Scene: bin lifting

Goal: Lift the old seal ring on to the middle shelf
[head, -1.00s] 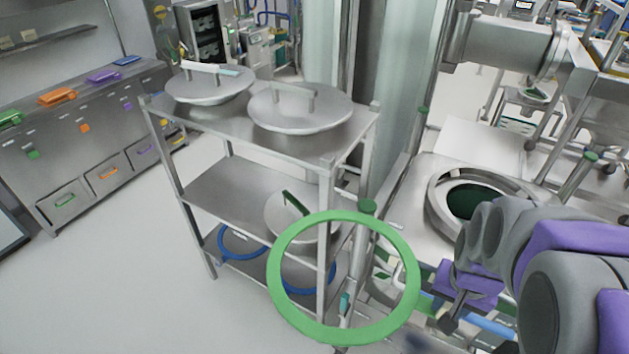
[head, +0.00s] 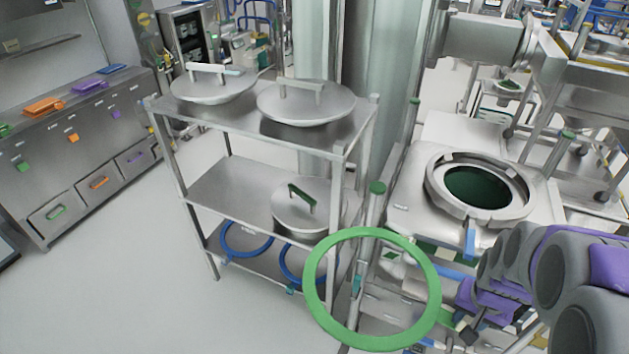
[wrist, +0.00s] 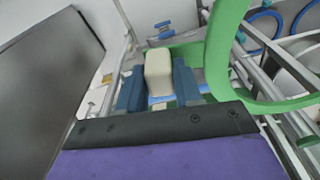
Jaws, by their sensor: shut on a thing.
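The old seal ring is a green ring (head: 433,285) held up in front of the rack's right front leg in the head view. In the wrist view, the ring (wrist: 217,50) rises at the right. My gripper (wrist: 158,75) has blue fingers closed on a pale block, with green of the ring just behind it. The exact contact is partly hidden. The middle shelf (head: 232,186) is bare on its left half. A round lid with a green handle (head: 290,212) lies on its right half. The ring is right of and in front of this shelf, apart from it.
Two metal lids, a left one (head: 212,91) and a right one (head: 305,105), lie on the top shelf. Blue rings (head: 246,254) lie on the bottom shelf. A machine with a round port (head: 440,190) stands right. Floor at the left front is clear.

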